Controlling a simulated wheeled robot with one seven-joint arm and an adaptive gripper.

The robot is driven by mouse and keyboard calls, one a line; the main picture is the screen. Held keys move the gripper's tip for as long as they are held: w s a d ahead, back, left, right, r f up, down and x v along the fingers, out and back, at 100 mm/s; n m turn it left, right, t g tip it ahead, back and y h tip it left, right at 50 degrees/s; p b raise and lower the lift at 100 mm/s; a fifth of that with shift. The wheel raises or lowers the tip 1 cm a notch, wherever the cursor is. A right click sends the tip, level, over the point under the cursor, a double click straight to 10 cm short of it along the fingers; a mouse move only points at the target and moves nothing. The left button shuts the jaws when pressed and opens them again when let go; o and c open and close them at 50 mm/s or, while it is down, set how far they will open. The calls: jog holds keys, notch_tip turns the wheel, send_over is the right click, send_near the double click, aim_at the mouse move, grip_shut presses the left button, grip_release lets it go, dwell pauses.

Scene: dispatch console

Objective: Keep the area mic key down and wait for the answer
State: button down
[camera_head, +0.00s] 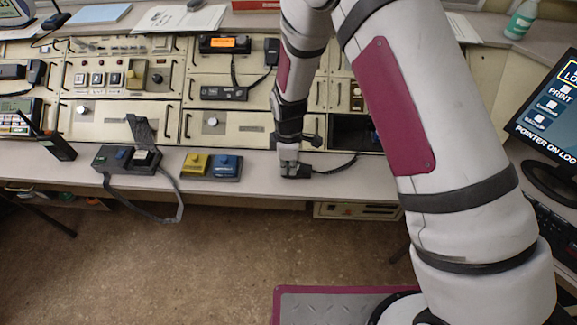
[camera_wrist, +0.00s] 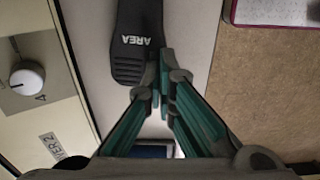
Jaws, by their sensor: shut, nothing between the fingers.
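The area mic (camera_wrist: 135,62) is a black unit with the word AREA in white, upside down in the wrist view. In the head view the mic (camera_head: 301,173) lies on the desk's front part, with a coiled cord running right to the console. My gripper (camera_head: 289,166) points down at the mic's left end. In the wrist view my gripper (camera_wrist: 163,68) is shut and empty, its fingertips together at the mic's edge. The fingers hide the key, so I cannot tell whether it is pressed or touched.
Yellow (camera_head: 196,164) and blue (camera_head: 225,167) boxes stand left of my gripper. The console (camera_head: 150,120) rises behind. A monitor (camera_head: 548,110) stands at the right.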

jog(key=shift+s+f, duration=0.15)
jog(key=shift+f, duration=0.25)
notch_tip(320, 180, up, 15)
jog(key=p, duration=0.1)
dwell(0.6)
jog(key=shift+f, duration=0.1)
jog(key=s+d+r+m+t, duration=0.1)
jog(key=s+d+r+m, duration=0.25)
jog(key=d+r, duration=0.45)
jog(key=s+d+r+m+t, duration=0.1)
jog(key=s+d+r+m, duration=0.3)
jog(key=r, duration=0.8)
jog(key=s+d+r+m+t, duration=0.1)
jog(key=s+d+r+m, duration=0.2)
jog(key=s, duration=0.4)
jog(key=s+d+r+m+t, duration=0.1)
jog(key=s+d+r+m, duration=0.2)
jog(key=s+d+m, duration=0.3)
jog(key=shift+s+m+t, duration=0.4)
jog(key=shift+s+m, duration=0.15)
jog(key=shift+s, duration=0.55)
